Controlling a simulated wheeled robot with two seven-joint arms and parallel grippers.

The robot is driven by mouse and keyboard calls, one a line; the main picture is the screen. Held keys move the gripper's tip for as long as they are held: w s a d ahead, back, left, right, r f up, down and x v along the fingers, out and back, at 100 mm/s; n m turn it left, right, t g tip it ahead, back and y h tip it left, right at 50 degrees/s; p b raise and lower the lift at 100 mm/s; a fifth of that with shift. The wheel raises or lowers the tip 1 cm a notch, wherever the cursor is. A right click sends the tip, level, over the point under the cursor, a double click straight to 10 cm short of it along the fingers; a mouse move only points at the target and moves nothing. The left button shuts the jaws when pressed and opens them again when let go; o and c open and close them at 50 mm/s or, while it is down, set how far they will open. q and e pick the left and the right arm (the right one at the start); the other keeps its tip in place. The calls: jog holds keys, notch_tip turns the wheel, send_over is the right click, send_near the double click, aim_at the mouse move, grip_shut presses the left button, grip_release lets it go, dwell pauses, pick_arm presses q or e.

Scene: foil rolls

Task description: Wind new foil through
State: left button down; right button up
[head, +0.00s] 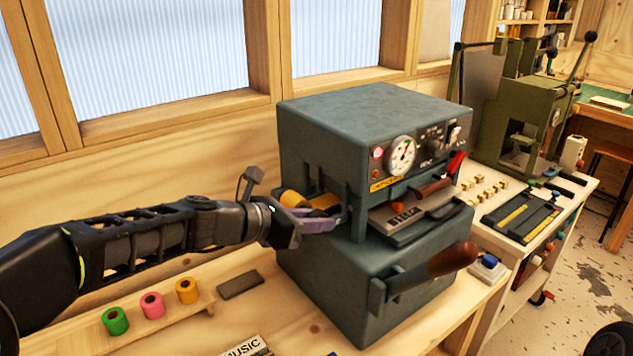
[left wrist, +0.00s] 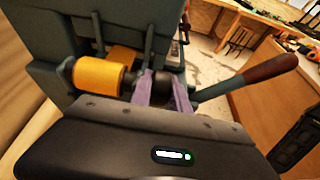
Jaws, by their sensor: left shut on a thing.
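A grey-blue foil press (head: 350,120) stands on the bench, with a dial and a red-brown handle (head: 452,259). An orange foil roll (head: 292,198) sits at its left side; it also shows in the left wrist view (left wrist: 98,76). My left gripper (head: 322,224) reaches to that side, just below the roll. In the left wrist view its two purple fingers (left wrist: 164,92) are closed around a dark round part (left wrist: 163,80) beside the roll. Whether this part is a knob or a spool cannot be told. My right gripper is in neither view.
Green (head: 115,320), pink (head: 152,305) and yellow-orange (head: 187,290) rolls stand on a wooden rack at the front left. A dark flat block (head: 240,285) lies on the bench beside it. A green press (head: 525,115) stands at the right.

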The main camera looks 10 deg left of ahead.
pick_arm(q)
jog(key=g+y+p, duration=0.1)
jog(key=p, duration=0.2)
jog(key=r+g+p, duration=0.1)
jog(key=p, duration=0.2)
jog(key=shift+w+d+r+y+p, duration=0.1)
jog(key=shift+d+y+p, duration=0.1)
jog(key=shift+y+p, duration=0.2)
jog(key=shift+g+y+p, duration=0.3)
jog(key=shift+g+p, duration=0.1)
jog(key=shift+w+f+g+y, duration=0.1)
jog(key=shift+f+g+y, duration=0.25)
jog(key=shift+g+y, duration=0.2)
jog(key=shift+a+f+g+y, duration=0.1)
jog(key=shift+f+g+y, duration=0.05)
jog(key=shift+g+y, duration=1)
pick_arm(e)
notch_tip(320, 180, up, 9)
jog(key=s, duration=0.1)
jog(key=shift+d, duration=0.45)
pick_arm(q)
jog(key=c, duration=1.2)
grip_release()
jog(key=shift+f, duration=0.1)
jog(key=shift+c, duration=0.2)
